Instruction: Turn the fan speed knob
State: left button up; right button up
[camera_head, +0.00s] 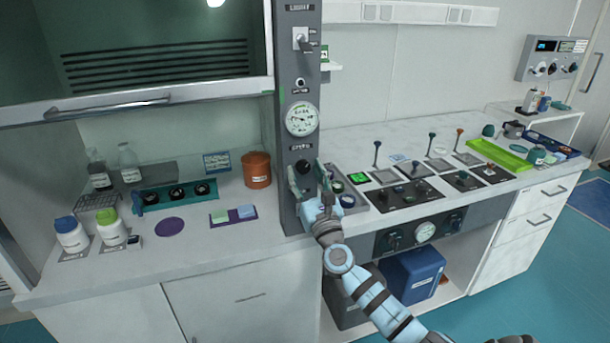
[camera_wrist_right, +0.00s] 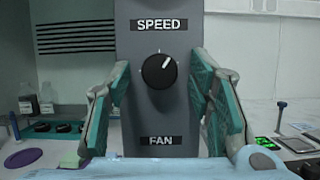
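The fan speed knob (camera_wrist_right: 159,71) is black and round with a white pointer mark tilted up and to the right. It sits on a grey column between the labels SPEED (camera_wrist_right: 159,24) and FAN (camera_wrist_right: 161,140). In the head view the knob (camera_head: 303,166) shows low on the column, under the round gauge. My right gripper (camera_wrist_right: 162,112) is open, with one teal-padded finger on each side of the knob and gaps to both. In the head view the right gripper (camera_head: 308,180) is up against the column's front. My left gripper is not in view.
A fume hood with a raised sash (camera_head: 120,103) is on the left, with bottles (camera_head: 112,228) and an orange-brown pot (camera_head: 257,170) on its worktop. Right of the column are a control panel with levers (camera_head: 415,190) and a green tray (camera_head: 498,153).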

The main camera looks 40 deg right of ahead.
jog(key=shift+a, duration=0.15)
grip_shut()
jog(key=shift+m, duration=0.4)
jog(key=m+h, duration=0.2)
jog(key=m, duration=0.2)
jog(key=shift+g, duration=0.4)
jog(key=m+g+h, duration=0.1)
jog(key=m, duration=0.1)
jog(key=m+p, duration=0.1)
jog(key=m, duration=0.2)
jog(key=shift+a+r+g+h, duration=0.15)
jog(key=shift+g+h, duration=0.25)
jog(key=m+g, duration=0.1)
jog(key=m, duration=0.1)
jog(key=m+g+h+p, duration=0.1)
jog(key=m, duration=0.2)
jog(key=shift+w+a+r, duration=0.1)
jog(key=shift+r, duration=0.1)
jog(key=shift+m+g+p, duration=0.6)
jog(key=shift+m+p, duration=0.1)
jog(key=shift+m, duration=0.6)
